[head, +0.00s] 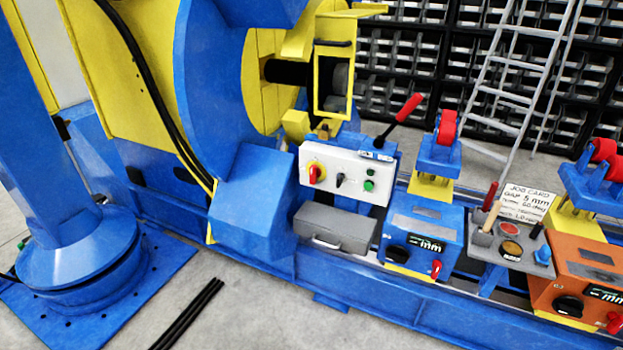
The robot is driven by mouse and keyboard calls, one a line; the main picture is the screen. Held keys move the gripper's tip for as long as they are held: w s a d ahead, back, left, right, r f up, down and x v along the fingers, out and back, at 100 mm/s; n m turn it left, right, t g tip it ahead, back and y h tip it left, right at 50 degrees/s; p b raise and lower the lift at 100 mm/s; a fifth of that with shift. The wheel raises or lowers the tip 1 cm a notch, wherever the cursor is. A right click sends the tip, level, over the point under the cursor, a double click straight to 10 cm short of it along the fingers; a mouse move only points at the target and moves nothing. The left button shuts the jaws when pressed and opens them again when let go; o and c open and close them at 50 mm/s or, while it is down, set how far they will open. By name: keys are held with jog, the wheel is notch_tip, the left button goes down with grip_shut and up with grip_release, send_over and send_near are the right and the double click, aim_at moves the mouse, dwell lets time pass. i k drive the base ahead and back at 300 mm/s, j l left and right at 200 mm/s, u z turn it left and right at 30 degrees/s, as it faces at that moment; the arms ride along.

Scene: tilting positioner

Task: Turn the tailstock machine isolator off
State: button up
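A white control panel (341,174) is mounted on the blue machine, near the middle of the head view. On its left side is a rotary isolator (316,172) with a red handle on a yellow round plate. The handle looks roughly upright, but its exact setting is too small to read. To its right on the panel are a small black switch (340,180) and green buttons (369,186). My gripper is not in view, and nothing covers the isolator.
A grey toolbox (334,227) sits below the panel. A red-handled lever (398,121) rises behind it. To the right are a blue control box (421,238), a grey tray with tools (512,252) and an orange box (575,282). Black rods (190,314) lie on the otherwise clear front floor.

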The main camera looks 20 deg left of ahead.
aim_at(314, 173)
jog(key=i+j+u, duration=0.15)
jog(key=i+j, duration=0.25)
jog(key=j, duration=0.3)
jog(key=i+j+u, duration=0.1)
jog(key=i+j, duration=0.3)
jog(key=j, duration=0.3)
jog(key=i+j+u, duration=0.15)
jog(key=i+j, duration=0.25)
jog(key=j, duration=0.25)
jog(key=i+j+u, duration=0.15)
jog(key=i+j, duration=0.35)
